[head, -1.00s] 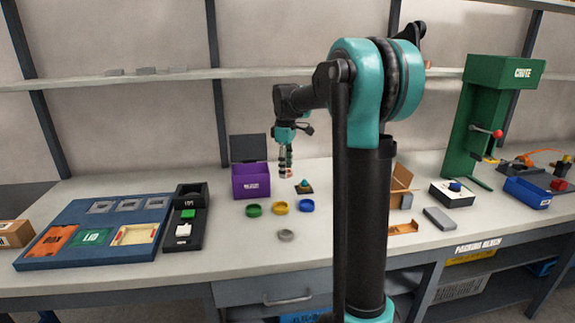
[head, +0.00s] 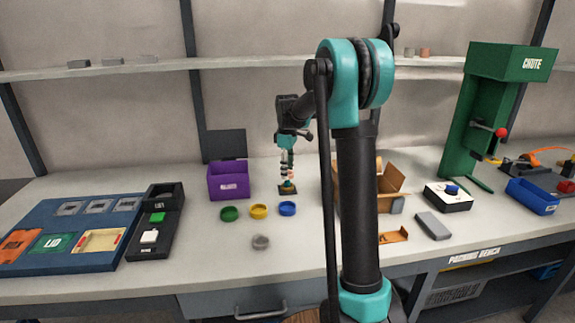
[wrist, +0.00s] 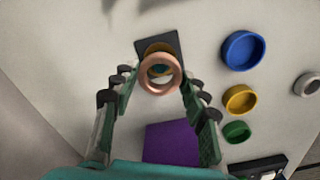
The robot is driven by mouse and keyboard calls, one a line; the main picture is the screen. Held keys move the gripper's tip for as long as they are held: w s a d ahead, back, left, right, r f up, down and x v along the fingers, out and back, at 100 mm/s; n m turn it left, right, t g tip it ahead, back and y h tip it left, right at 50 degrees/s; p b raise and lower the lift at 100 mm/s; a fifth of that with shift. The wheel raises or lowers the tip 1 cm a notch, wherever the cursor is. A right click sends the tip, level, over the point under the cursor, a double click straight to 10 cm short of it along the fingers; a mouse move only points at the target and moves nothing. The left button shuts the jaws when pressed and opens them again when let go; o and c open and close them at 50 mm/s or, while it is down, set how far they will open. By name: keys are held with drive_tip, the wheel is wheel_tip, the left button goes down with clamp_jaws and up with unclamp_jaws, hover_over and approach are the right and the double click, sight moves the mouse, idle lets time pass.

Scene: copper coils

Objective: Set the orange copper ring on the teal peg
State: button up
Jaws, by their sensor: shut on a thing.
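The orange copper ring (wrist: 159,72) is between my gripper's fingertips, held flat to the wrist camera. My gripper (wrist: 160,84) is shut on it. Through the ring's hole I see part of the teal peg (wrist: 159,69), slightly off centre. The peg's dark square base (wrist: 173,43) with a gold-brown disc shows behind the ring. In the head view my gripper (head: 286,172) points down directly over the peg's base (head: 288,190). There the ring and peg are too small to separate clearly. I cannot tell how far the ring is above the peg.
A cardboard box (head: 391,185) is to the right. The bench between the rings is clear.

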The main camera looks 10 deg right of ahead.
drive_tip(key=shift+f, duration=1.3)
drive_tip(key=shift+f, duration=0.6)
idle(0.4)
drive_tip(key=o, duration=1)
drive_tip(key=shift+r, duration=5.5)
